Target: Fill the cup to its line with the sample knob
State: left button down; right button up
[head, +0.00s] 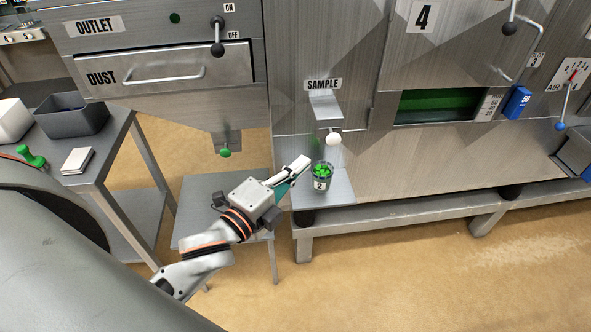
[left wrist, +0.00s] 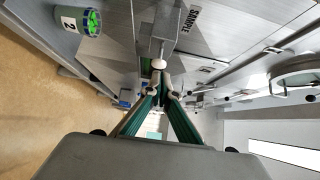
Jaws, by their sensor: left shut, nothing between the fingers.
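The cup (head: 319,183), clear and labelled 2, stands upright on a small shelf below the SAMPLE sign. Green pieces show inside it; I cannot make out its line. In the left wrist view the cup (left wrist: 77,23) is at the upper left. The white sample knob (head: 333,139) hangs under the metal spout (head: 324,107), above and slightly right of the cup. My left gripper (head: 304,163) is shut and empty, its tips just left of the cup and below the knob. In the left wrist view the knob (left wrist: 159,64) appears just beyond the fingertips (left wrist: 160,92); contact is unclear.
The shelf (head: 340,190) has bare metal around the cup. A green knob (head: 225,152) hangs under the outlet at left. A side table (head: 118,132) carries a dark bin (head: 72,122) and white cards (head: 77,161). A blue-tipped air lever (head: 561,125) is at far right.

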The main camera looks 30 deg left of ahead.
pick_arm(q)
jog(key=shift+s+a, duration=0.1)
jog(key=shift+s, duration=0.6)
dwell(0.7)
jog(key=s+f+n+g, duration=0.2)
jog(key=f+n, duration=0.3)
jog(key=f, duration=0.5)
jog(key=s+d+f+n+g, duration=0.1)
jog(key=s+f+n, duration=0.4)
jog(key=f, duration=0.6)
jog(key=s+f+n+g, duration=0.3)
jog(key=f+n, duration=0.3)
jog(key=f, duration=0.5)
jog(key=shift+s+d+g+y, duration=0.3)
jog(key=shift+s+y, duration=0.1)
jog(key=shift+s, duration=0.2)
